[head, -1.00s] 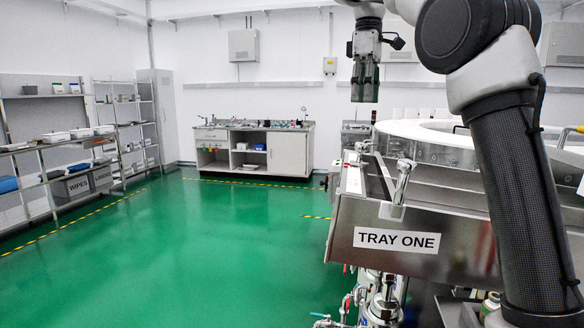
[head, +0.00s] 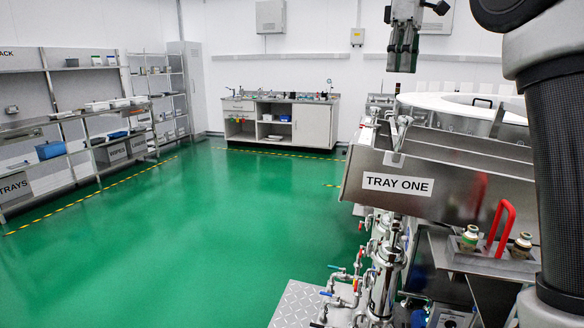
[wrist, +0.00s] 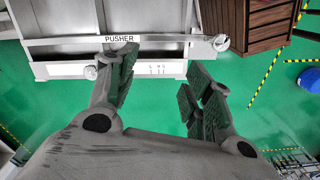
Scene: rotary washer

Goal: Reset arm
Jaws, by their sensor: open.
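My gripper (head: 403,55) hangs at the top of the head view, above the far side of the rotary washer (head: 440,165), with its fingers pointing down. In the wrist view my gripper (wrist: 160,90) has its two fingers well apart, and nothing is between them. Below it are the green floor and a machine part labelled PUSHER (wrist: 118,39). In the head view the steel side of the washer carries a TRAY ONE label (head: 397,184). My arm rises at the right and leaves the top of the picture.
Shelving (head: 75,120) lines the left wall and a bench (head: 278,120) stands at the back. A red-handled carrier with bottles (head: 498,240) sits at the washer's right front. Pipes (head: 383,275) and a metal step plate (head: 300,303) lie below. The green floor at left is clear.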

